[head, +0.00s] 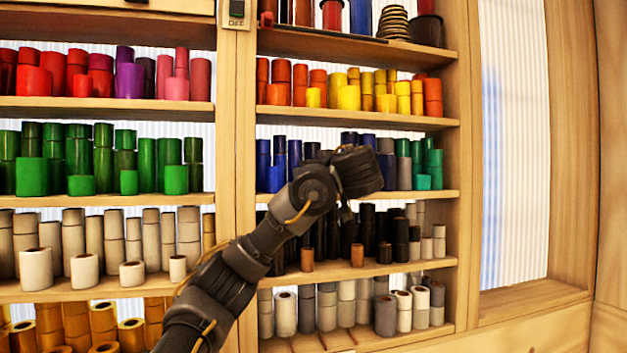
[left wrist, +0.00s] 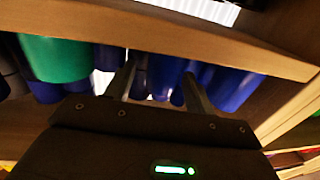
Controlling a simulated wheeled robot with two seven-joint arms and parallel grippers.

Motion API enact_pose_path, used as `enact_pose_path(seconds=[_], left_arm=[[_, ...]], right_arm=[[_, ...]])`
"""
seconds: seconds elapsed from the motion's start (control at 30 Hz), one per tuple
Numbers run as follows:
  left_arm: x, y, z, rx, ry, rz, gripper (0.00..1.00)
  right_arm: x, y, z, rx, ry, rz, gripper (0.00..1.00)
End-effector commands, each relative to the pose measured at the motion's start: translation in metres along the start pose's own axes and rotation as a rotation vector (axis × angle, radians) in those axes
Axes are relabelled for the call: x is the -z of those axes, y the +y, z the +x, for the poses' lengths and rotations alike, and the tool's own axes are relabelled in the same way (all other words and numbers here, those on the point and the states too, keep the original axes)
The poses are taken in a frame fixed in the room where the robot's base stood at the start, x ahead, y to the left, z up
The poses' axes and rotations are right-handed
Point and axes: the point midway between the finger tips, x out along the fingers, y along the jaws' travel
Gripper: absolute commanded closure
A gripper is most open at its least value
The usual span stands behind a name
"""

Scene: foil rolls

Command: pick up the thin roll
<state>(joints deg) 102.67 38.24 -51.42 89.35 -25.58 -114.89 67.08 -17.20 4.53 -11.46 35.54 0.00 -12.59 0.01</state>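My left gripper (head: 357,172) reaches in front of the shelf of blue rolls in the head view; its own wrist hides the fingertips there. In the left wrist view the two fingers of the left gripper (left wrist: 161,90) stand apart, pointing in among blue rolls. A blue roll (left wrist: 163,72) shows between and beyond the fingers; I cannot tell whether they touch it. Which roll is the thin one is not clear. Slim blue rolls (head: 280,150) stand left of the gripper in the head view. My right gripper is not in view.
A green roll (left wrist: 55,58) and another blue roll (left wrist: 235,88) flank the fingers. The shelf board (left wrist: 180,32) runs close by across the left wrist view. Dark rolls (head: 367,225) stand on the shelf below, and yellow and orange rolls (head: 348,97) above. A wooden post (head: 236,130) divides the shelves.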

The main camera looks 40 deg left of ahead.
Motion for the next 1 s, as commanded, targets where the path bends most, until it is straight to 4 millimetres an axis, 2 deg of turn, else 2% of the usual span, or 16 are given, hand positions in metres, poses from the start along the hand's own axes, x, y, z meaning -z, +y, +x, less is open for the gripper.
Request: enact_pose_path(seconds=[0.07,0.33,0.6,0.77,0.93,1.0], left_arm=[[0.0,0.0,0.0,0.0,0.0,0.0,0.56],[0.0,0.0,0.0,0.0,0.0,0.0,0.92],[0.001,0.0,0.0,0.0,0.0,0.0,0.92],[0.006,0.0,-0.001,-0.001,0.0,-0.001,0.92],[0.026,-0.001,-0.001,0.0,0.001,-0.005,0.92],[0.041,-0.007,-0.011,-0.002,0.002,-0.007,0.92]], right_arm=[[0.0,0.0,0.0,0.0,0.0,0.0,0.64],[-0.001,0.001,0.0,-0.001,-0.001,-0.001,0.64],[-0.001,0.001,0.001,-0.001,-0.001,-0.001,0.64],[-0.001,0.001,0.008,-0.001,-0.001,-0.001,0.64],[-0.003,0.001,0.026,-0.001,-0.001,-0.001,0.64],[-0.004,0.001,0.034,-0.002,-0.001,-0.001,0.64]])
